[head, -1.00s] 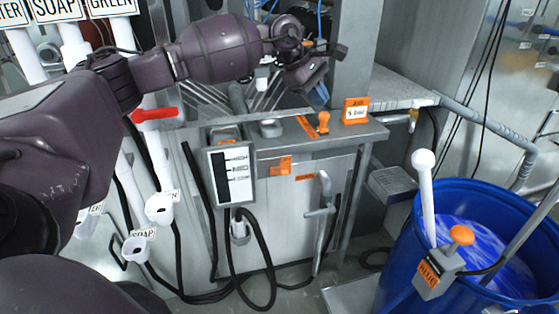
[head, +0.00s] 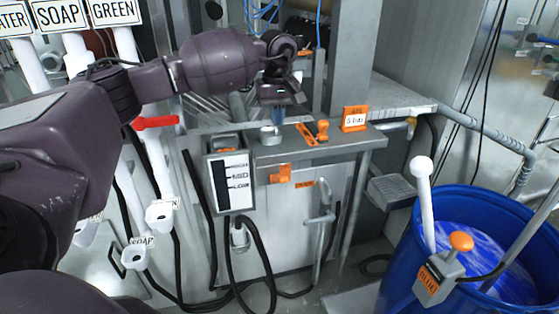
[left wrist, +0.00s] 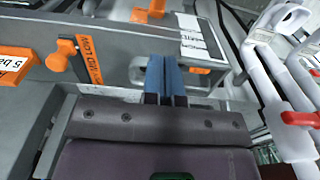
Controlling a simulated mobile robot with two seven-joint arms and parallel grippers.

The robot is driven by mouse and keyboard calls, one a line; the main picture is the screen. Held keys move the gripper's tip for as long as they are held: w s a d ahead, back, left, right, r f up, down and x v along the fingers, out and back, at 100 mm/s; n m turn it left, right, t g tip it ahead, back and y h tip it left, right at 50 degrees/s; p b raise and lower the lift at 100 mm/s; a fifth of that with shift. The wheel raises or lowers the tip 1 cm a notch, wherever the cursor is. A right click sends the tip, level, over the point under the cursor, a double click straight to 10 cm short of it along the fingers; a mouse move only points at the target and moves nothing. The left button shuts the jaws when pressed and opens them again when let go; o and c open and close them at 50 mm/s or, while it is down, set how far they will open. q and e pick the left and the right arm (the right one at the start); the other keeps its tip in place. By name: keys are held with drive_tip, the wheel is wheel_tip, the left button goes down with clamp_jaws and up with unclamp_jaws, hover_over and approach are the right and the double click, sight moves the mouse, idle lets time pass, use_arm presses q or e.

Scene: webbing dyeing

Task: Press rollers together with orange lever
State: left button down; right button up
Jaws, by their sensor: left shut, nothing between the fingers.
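An orange lever (head: 322,130) stands on the grey machine top, beside an orange label strip (head: 306,133). In the left wrist view the lever (left wrist: 62,50) is at the upper left, next to the label strip (left wrist: 91,60). My left gripper (head: 278,116) is shut and empty, its blue fingers pointing down over a round grey fitting (head: 270,136), left of the lever. Its fingers also show in the left wrist view (left wrist: 166,76). Whether they touch the fitting I cannot tell. The rollers cannot be clearly made out. My right gripper is out of view.
An orange-framed gauge sign (head: 355,119) stands right of the lever. An orange piece (head: 280,174) sits on the machine front. A control box (head: 230,180) hangs at left, with a red-handled valve (head: 155,122) beyond. A blue barrel (head: 400,265) stands at right.

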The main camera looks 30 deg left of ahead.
use_arm(q)
hover_over(279, 179)
drive_tip(key=w+a, duration=0.4)
drive_tip(key=w, duration=0.1)
wheel_tip(279, 179, down, 10)
drive_tip(key=shift+s+d+r+p, duration=0.1)
drive_tip(key=shift+r+p, duration=0.1)
drive_tip(key=shift+p, duration=0.2)
drive_tip(key=f, duration=0.1)
drive_tip(key=s+d+f, duration=0.1)
drive_tip(key=shift+d+f+p, duration=0.1)
drive_tip(key=shift+f+p, duration=0.25)
drive_tip(key=shift+s+d+f, duration=0.2)
drive_tip(key=shift+d+f, duration=0.05)
drive_tip(key=shift+f, duration=0.25)
